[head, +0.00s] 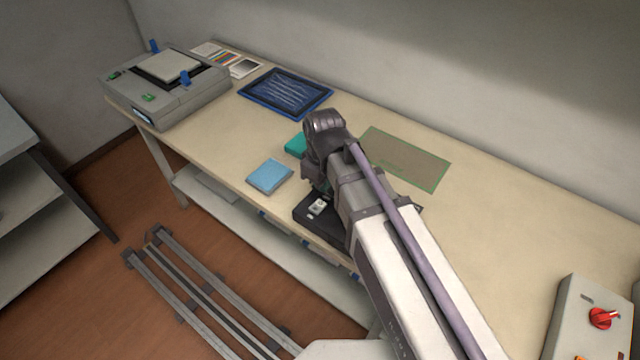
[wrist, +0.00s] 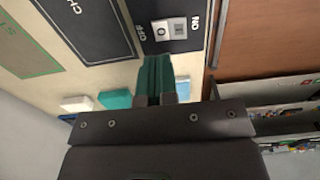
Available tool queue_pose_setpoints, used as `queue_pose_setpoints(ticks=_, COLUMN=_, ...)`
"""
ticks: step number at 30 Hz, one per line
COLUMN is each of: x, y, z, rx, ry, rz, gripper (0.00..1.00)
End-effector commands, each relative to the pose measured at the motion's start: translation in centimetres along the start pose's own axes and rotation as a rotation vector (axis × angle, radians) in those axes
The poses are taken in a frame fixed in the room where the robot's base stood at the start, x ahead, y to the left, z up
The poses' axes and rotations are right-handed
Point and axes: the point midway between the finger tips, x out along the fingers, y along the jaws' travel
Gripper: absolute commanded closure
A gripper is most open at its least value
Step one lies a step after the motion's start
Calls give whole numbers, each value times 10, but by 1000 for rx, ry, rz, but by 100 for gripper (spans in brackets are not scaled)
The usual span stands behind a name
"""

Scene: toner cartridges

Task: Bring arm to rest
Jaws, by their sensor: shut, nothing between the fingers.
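My gripper (wrist: 156,62) shows in the wrist view with its two green fingers together and nothing between them. In the head view my arm covers most of the gripper, over the middle of the workbench (head: 480,215). The fingertips point toward a black switch box (wrist: 190,48) with a pale rocker switch (wrist: 170,29) and OFF and ON labels. I cannot tell how far the tips are from it. The switch box (head: 305,219) also shows in the head view, partly hidden under my arm.
A light blue block (head: 270,177) and a teal block (head: 295,145) lie beside my wrist. A blue tray (head: 245,97) and a grey machine (head: 190,103) stand farther left. A green-edged mat (head: 420,160) lies behind my arm. A control box with a red knob (head: 603,318) is at right.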

Motion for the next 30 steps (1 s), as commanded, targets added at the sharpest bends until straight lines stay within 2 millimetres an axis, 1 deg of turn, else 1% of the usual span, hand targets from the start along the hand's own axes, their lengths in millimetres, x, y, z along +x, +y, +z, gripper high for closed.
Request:
queue_pose_setpoints(ticks=1, x=-34, y=2, z=-1, rx=0, ry=0, rz=1, gripper=100)
queue_pose_setpoints(ticks=3, x=-53, y=4, z=-2, rx=0, ry=0, rz=1, gripper=100)
queue_pose_setpoints(ticks=6, x=-72, y=7, z=-3, rx=0, ry=0, rz=2, gripper=100)
queue_pose_setpoints(ticks=10, x=-80, y=8, z=-3, rx=-1, ry=0, rz=2, gripper=100)
queue_pose_setpoints(ticks=17, x=-76, y=9, z=-3, rx=2, ry=0, rz=2, gripper=100)
queue_pose_setpoints(ticks=20, x=-76, y=8, z=-2, rx=103, ry=-1, rz=2, gripper=100)
queue_pose_setpoints(ticks=21, x=-76, y=3, z=8, rx=200, ry=-3, rz=2, gripper=100)
queue_pose_setpoints(ticks=22, x=-76, y=2, z=23, rx=305, ry=-5, rz=3, gripper=100)
queue_pose_setpoints(ticks=23, x=-75, y=6, z=48, rx=439, ry=-7, rz=4, gripper=100)
queue_pose_setpoints(ticks=24, x=-74, y=15, z=77, rx=591, ry=-10, rz=5, gripper=100)
queue_pose_setpoints(ticks=27, x=-72, y=33, z=137, rx=842, ry=-13, rz=7, gripper=100)
queue_pose_setpoints(ticks=28, x=-71, y=37, z=150, rx=876, ry=-13, rz=7, gripper=100)
queue_pose_setpoints(ticks=30, x=-71, y=48, z=167, rx=923, ry=-13, rz=7, gripper=100)
